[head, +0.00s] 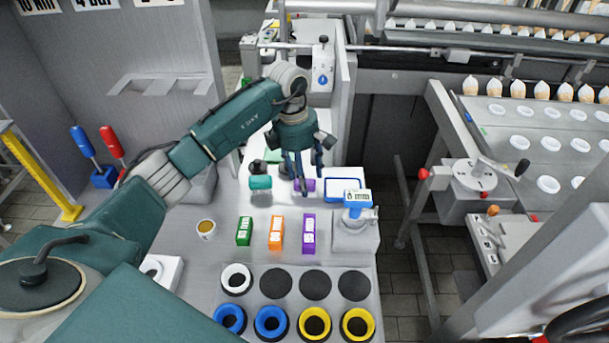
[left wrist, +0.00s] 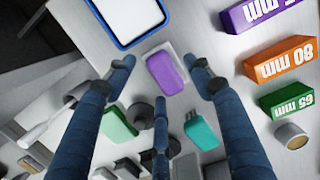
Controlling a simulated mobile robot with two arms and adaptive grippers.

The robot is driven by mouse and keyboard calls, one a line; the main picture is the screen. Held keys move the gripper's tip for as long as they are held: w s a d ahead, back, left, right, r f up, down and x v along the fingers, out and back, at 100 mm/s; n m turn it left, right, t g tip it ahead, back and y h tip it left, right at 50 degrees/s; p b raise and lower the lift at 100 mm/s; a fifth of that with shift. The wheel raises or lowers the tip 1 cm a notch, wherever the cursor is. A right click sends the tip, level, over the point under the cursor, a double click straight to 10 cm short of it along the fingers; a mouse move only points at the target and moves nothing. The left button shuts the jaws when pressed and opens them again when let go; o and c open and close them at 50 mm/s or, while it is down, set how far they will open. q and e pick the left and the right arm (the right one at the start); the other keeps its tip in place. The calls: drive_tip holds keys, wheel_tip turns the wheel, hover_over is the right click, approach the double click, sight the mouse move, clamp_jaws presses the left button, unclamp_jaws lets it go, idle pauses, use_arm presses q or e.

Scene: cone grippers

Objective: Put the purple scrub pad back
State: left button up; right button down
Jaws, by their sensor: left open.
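The purple scrub pad (left wrist: 165,73) lies on the work surface at a pale rectangular patch, between the two front fingertips in the left wrist view. In the head view only part of the pad (head: 309,185) shows, behind my fingers. My left gripper (head: 304,178) is open, with its blue fingers pointing down over the pad. In the left wrist view my left gripper (left wrist: 162,70) has a finger on each side of the pad and a third finger below it. Whether the fingers touch the pad is unclear. My right gripper is not in view.
A blue-rimmed white tray (head: 343,198) lies right of the pad. A teal object (head: 260,182) and a green pad (left wrist: 118,122) are close by. Green (head: 244,231), orange (head: 276,233) and purple (head: 309,234) size blocks stand in front. A blue-topped device (head: 357,205) stands at right.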

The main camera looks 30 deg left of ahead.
use_arm(q)
wheel_tip(320, 180, up, 12)
drive_tip(key=a+b, duration=0.1)
drive_tip(key=b, duration=0.2)
drive_tip(key=shift+s+a, duration=0.2)
drive_tip(key=shift+s, duration=0.1)
